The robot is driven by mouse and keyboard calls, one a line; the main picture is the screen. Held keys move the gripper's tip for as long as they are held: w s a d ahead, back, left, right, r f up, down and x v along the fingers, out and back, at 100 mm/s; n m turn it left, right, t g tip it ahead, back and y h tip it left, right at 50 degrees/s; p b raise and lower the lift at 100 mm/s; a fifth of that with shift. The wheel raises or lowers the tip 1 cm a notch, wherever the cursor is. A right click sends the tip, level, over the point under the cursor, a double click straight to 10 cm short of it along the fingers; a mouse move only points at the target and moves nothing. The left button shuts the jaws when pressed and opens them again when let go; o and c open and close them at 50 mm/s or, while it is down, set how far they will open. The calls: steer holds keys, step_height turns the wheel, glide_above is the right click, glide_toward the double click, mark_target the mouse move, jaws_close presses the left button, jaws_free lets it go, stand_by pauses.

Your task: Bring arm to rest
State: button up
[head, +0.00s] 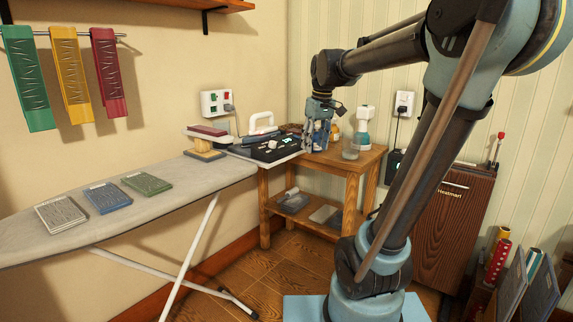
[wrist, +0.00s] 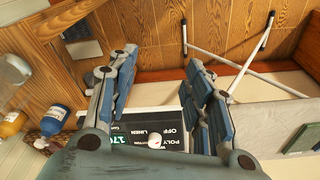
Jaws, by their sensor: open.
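My gripper (head: 318,138) hangs at the end of my raised arm, over the small wooden side table (head: 352,160) in the head view. In the wrist view my gripper (wrist: 160,85) shows two blue padded fingers spread apart with nothing between them. Beyond the fingers lies a black control panel (wrist: 145,126) with a white knob (wrist: 154,142) and the words OFF, LINEN and POLY. The panel (head: 268,149) also shows in the head view, near the end of the ironing board. The gripper's exact height above it is hard to tell.
The ironing board (head: 170,185) carries grey, blue and green folded cloths (head: 147,183). Bottles (head: 361,122) stand at the back of the side table. A brown cabinet (head: 450,225) stands behind my arm at right. Cloths hang on a rail (head: 70,35) at upper left.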

steer(key=s+d+f+m, duration=0.3)
steer(key=s+d+f, duration=0.1)
steer(key=s+f, duration=0.7)
steer(key=s+d+f+m+h, duration=0.1)
steer(key=s+d+f, duration=0.4)
steer(key=s+f, duration=0.6)
steer(key=shift+s+d+m, duration=0.15)
steer(key=shift+m, duration=0.75)
